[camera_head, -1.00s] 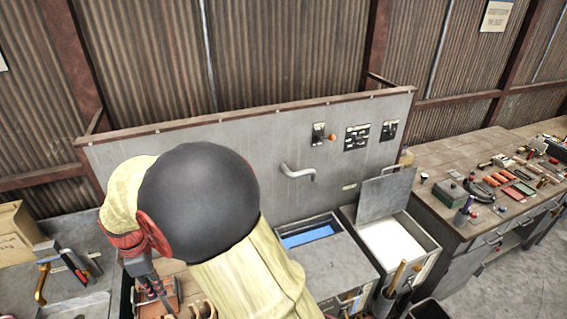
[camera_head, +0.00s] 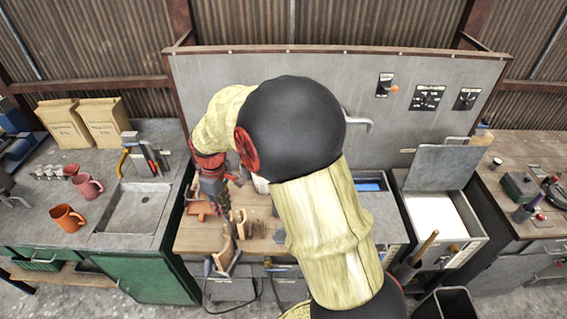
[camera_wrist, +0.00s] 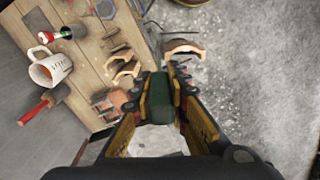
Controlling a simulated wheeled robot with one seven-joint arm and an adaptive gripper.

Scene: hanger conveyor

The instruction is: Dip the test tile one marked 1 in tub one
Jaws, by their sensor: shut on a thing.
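My gripper (camera_head: 215,195) hangs over the left part of the wooden bench top (camera_head: 200,240). In the wrist view my gripper (camera_wrist: 163,82) is shut on a dark green thing (camera_wrist: 161,98). I cannot read a number on it, nor tell whether it is test tile one. A tub with blue liquid (camera_head: 370,186) is set right of my arm, partly covered. A second tub with white contents (camera_head: 434,213) stands further right, its lid (camera_head: 452,167) tilted up behind it. No tub number is legible.
Brown wooden pieces (camera_head: 238,222) stand on the bench below my gripper. A white mug (camera_wrist: 50,70) and a red-handled tool (camera_wrist: 42,105) show in the wrist view. A sink (camera_head: 138,207) and an orange mug (camera_head: 67,218) are at left. A grey panel (camera_head: 440,75) rises behind the tubs.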

